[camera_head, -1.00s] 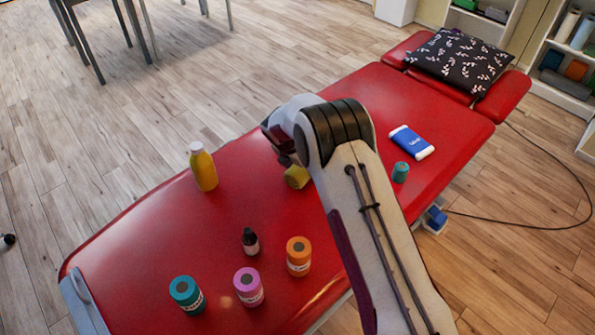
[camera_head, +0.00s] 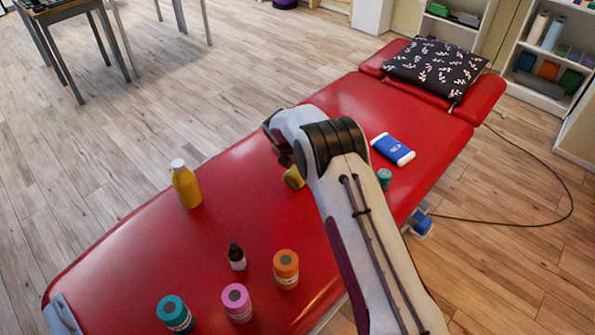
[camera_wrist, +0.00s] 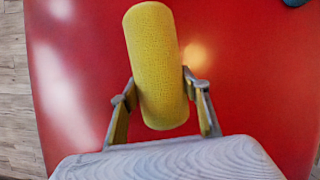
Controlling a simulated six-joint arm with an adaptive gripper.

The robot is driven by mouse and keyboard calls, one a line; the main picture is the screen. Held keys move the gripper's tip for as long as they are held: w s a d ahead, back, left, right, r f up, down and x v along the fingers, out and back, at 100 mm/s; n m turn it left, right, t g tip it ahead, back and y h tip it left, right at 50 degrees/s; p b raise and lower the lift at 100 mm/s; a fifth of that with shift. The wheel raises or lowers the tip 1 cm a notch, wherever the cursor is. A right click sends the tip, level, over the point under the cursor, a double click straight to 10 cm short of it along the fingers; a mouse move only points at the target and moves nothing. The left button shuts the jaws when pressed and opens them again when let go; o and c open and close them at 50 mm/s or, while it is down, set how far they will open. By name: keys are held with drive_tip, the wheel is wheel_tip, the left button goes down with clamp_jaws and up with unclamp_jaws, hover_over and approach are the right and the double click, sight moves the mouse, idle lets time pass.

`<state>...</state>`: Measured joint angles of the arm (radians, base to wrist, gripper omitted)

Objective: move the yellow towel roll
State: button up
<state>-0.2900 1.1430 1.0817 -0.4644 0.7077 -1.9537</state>
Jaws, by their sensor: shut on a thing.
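The yellow towel roll (camera_wrist: 155,62) stands out in the wrist view between the two fingers of my gripper (camera_wrist: 160,108). My gripper is shut on the lower part of the roll, one finger on each side. In the head view, part of the yellow towel roll (camera_head: 293,179) shows beside my gripper (camera_head: 287,163), over the red treatment table (camera_head: 215,230). My arm hides the rest of it. I cannot tell whether the roll touches the table.
A yellow bottle (camera_head: 187,187) stands to the left. A dark dropper bottle (camera_head: 237,257), orange roll (camera_head: 286,268), pink roll (camera_head: 237,302) and teal roll (camera_head: 174,314) stand at the near end.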

drive_tip(key=shift+w+d, duration=0.1)
drive_tip(key=o, duration=1.3)
drive_tip(key=shift+v, duration=6)
drive_tip(key=shift+d, duration=0.1)
